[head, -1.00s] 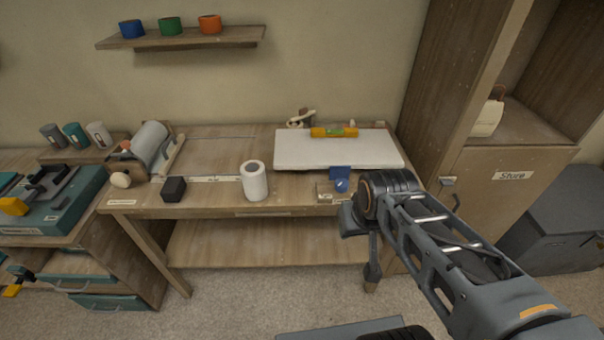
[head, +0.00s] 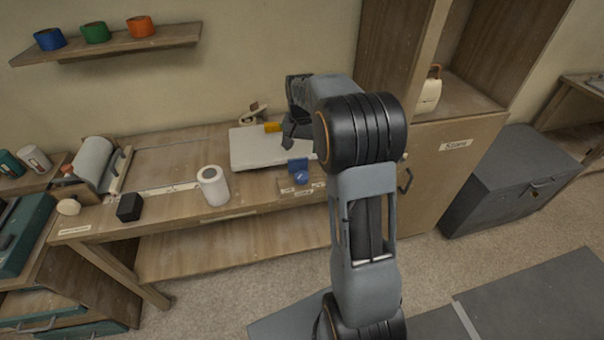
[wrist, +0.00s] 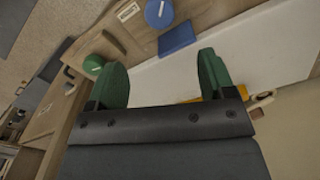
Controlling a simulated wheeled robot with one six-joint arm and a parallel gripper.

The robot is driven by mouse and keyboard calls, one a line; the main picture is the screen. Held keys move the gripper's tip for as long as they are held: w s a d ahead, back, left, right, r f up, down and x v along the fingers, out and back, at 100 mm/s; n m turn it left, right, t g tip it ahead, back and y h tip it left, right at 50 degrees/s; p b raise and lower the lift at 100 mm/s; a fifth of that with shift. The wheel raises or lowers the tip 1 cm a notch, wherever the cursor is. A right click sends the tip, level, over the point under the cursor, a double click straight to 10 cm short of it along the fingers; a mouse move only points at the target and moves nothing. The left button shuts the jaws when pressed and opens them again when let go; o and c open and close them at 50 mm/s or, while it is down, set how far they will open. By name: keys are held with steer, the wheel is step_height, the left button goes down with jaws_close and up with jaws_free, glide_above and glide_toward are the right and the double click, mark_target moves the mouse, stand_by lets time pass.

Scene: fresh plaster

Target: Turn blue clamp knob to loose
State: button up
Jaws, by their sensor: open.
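The blue clamp knob (head: 301,178) sits on the bench's front edge, below a blue block (head: 298,164). In the wrist view the knob (wrist: 158,12) is at the top, cut by the frame, with a white pointer line; the blue block (wrist: 177,39) lies just beyond it. My gripper (wrist: 163,78) is open and empty, its two green-padded fingers apart over the white slab (wrist: 235,62), clear of the knob. In the head view my arm hides part of the slab (head: 252,150), and the gripper shows only partly.
A green knob (wrist: 93,63) is near the left finger in the wrist view; the arm hides it in the head view. A white cylinder (head: 213,186) and a black block (head: 129,207) stand left on the bench. A label (wrist: 128,10) beside the blue knob is unreadable.

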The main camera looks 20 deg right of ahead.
mark_target(301, 174)
step_height(301, 174, down, 13)
steer(key=shift+f+p, duration=0.1)
steer(key=shift+p, duration=0.6)
steer(key=c, duration=0.9)
